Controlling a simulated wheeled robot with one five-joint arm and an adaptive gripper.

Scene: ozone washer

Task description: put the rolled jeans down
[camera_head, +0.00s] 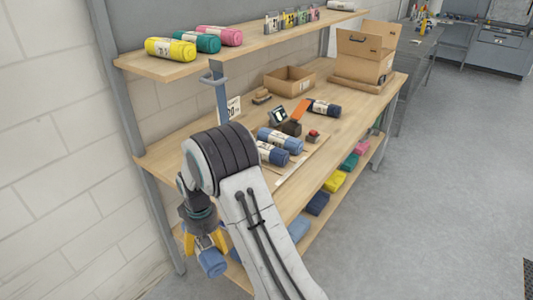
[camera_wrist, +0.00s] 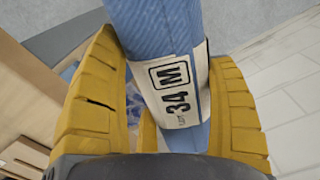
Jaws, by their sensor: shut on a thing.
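The held rolled jeans (camera_head: 212,263) are a light blue roll, low at the left end of the workbench in the head view. In the wrist view the roll (camera_wrist: 150,28) carries a white label reading "34 M" and stands between two yellow fingers. My gripper (camera_head: 207,243) points down and is shut on this roll. The roll hangs beside the bench, below the height of its top; whether its lower end touches anything is hidden. My arm covers part of the bench's front left.
More rolled jeans (camera_head: 280,140) lie on the wooden bench top (camera_head: 175,150), with a dark roll (camera_head: 323,107) farther back. Cardboard boxes (camera_head: 365,50) stand at the far end. A lower shelf (camera_head: 330,203) holds several coloured rolls. The upper shelf (camera_head: 160,68) overhangs the bench. Grey floor (camera_head: 430,190) is clear to the right.

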